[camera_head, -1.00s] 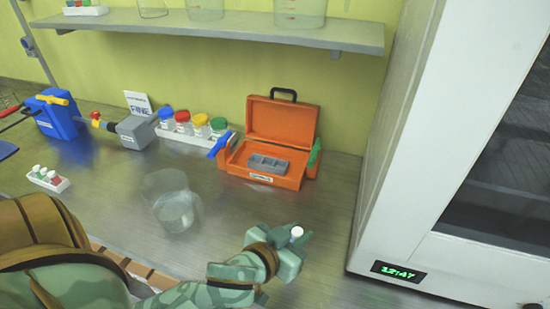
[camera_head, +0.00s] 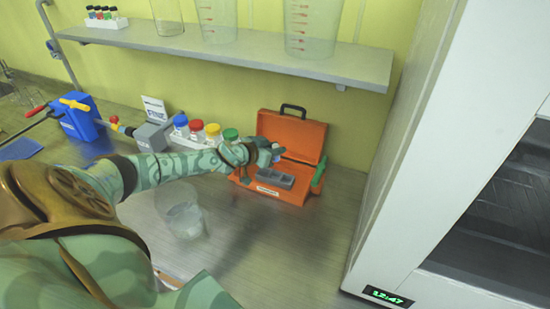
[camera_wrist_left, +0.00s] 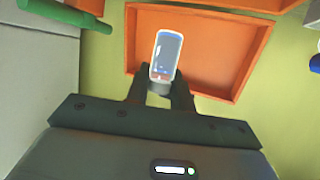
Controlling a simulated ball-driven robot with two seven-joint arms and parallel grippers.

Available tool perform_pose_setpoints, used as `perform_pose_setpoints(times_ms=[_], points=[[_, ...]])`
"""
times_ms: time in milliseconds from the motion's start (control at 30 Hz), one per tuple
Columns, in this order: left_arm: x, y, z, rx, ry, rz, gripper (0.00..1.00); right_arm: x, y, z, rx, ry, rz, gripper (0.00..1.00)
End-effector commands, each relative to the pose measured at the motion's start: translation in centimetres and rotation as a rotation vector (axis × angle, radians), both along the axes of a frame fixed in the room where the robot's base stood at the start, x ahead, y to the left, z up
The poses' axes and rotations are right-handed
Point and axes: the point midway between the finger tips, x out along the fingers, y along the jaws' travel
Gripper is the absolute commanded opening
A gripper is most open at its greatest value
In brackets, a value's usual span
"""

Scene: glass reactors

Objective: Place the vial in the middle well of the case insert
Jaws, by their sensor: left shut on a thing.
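The open orange case (camera_head: 268,191) stands on the bench near the back wall, its lid (camera_head: 293,135) raised. The grey case insert (camera_head: 275,178) lies inside it with a row of wells. My left gripper (camera_head: 272,153) is at the case, above and behind the insert in the head view. In the head view the vial is mostly hidden by the gripper. My right gripper is not in view.
A clear beaker (camera_head: 183,215) stands on the bench below my left arm. Bottles with coloured caps (camera_head: 197,128) stand left of the case. A shelf (camera_head: 250,57) with glassware hangs above, and a white cabinet (camera_head: 440,150) stands at right.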

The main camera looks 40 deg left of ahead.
Motion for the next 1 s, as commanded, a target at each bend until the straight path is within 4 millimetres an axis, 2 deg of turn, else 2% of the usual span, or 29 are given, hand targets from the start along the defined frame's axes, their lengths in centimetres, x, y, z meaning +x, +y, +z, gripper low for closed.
perform_pose_setpoints(times_ms=[33,100,267,467,967,1000], points=[[-0.1,0.0,-2.2,-0.001,0.006,0.001,0.01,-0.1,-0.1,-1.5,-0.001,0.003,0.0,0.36],[-0.1,-0.1,-3.8,-0.003,0.005,0.0,0.01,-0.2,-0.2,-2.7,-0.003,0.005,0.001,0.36],[-0.1,-0.1,-5.6,-0.002,0.003,0.0,0.01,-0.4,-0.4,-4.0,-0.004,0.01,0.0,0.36],[-0.1,-0.1,-8.8,-0.002,0.004,0.001,0.01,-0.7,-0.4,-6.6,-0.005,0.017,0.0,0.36],[-0.1,-0.1,-9.4,-0.001,0.002,0.0,0.01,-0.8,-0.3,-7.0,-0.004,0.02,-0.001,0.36],[-0.1,-0.1,-9.3,-0.001,0.002,0.0,0.29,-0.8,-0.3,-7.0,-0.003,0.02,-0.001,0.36]])
